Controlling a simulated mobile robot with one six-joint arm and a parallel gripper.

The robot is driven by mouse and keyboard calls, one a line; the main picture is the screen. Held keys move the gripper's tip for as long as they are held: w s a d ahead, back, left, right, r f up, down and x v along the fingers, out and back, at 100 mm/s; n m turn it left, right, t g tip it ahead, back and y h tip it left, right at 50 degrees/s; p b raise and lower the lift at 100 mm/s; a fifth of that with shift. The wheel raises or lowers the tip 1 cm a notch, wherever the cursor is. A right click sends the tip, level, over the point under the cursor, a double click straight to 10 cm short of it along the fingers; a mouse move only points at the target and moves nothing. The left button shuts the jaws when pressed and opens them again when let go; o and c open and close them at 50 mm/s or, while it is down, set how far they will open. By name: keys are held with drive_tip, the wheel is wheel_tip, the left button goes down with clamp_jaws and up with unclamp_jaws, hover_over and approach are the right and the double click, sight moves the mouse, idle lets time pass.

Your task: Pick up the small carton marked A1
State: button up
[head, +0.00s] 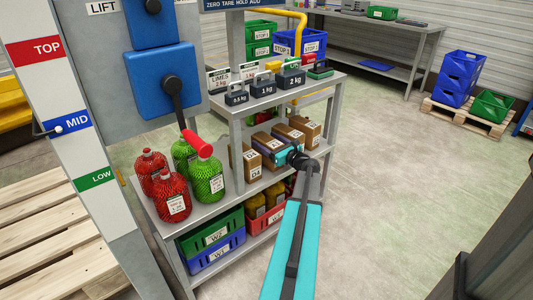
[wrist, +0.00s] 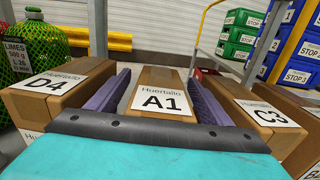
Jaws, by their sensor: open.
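The small carton marked A1 (wrist: 165,103) is brown with a white label and stands in the middle of the wrist view. In the head view it is in the row of cartons on the middle shelf, partly hidden by my gripper (head: 276,148). In the wrist view, my gripper (wrist: 158,80) is open. One purple finger is on each side of A1, with the left finger between A1 and carton D4 (wrist: 60,88) and the right between A1 and carton C3 (wrist: 262,108). I cannot tell whether either finger touches A1.
Neighbouring cartons stand close on both sides. Net bags of limes (head: 206,178) and red net bags (head: 172,196) stand left on the same shelf (head: 213,207). Weights (head: 263,84) sit on the shelf above. Crates (head: 212,242) fill the shelf below.

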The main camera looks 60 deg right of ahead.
clamp_jaws()
idle(0.5)
drive_tip(key=shift+r, duration=0.1)
drive_tip(key=shift+r+p, duration=1.2)
drive_tip(key=shift+r, duration=3.8)
